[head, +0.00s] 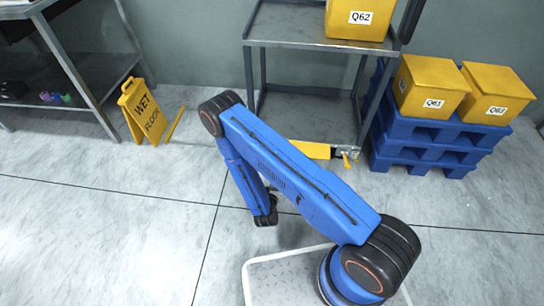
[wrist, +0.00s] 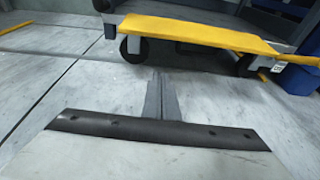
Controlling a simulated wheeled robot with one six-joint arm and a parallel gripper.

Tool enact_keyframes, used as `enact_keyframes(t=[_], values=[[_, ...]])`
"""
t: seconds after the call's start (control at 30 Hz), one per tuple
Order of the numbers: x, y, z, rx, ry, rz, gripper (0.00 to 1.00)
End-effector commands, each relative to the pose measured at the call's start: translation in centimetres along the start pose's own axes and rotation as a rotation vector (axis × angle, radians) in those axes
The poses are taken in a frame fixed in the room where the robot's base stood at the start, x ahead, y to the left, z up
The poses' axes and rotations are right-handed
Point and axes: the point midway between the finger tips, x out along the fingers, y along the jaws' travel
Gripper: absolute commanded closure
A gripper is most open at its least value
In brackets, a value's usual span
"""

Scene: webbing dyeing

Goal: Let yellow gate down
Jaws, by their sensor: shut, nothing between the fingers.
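The yellow gate (wrist: 200,34) shows in the wrist view as a long yellow panel low on the wheeled rack, above a caster. It looks close to level, but its exact tilt is hard to tell. In the head view, part of the yellow gate (head: 312,150) shows at the rack's foot, with my arm hiding its left part. A small yellow latch or handle (head: 346,160) sits at its right end. My gripper (wrist: 160,95) is shut and empty, over bare floor in front of the gate and apart from it.
The grey rack (head: 318,43) carries a yellow bin Q62 (head: 357,19). A wet-floor sign (head: 143,112) and a metal table (head: 85,75) are at left.

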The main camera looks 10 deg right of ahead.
Motion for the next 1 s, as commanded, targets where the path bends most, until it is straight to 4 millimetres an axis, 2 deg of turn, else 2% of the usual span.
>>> enact_keyframes(t=[0.13, 0.27, 0.83, 1.0], values=[[-0.2, 0.7, -0.1, -0.015, -0.014, 0.037, 1.00], [0.9, 0.8, 0.0, -0.011, -0.015, 0.035, 1.00], [9.8, 1.0, 0.2, -0.010, -0.015, 0.033, 1.00], [8.9, 1.1, 2.0, -0.012, -0.014, 0.035, 1.00]])
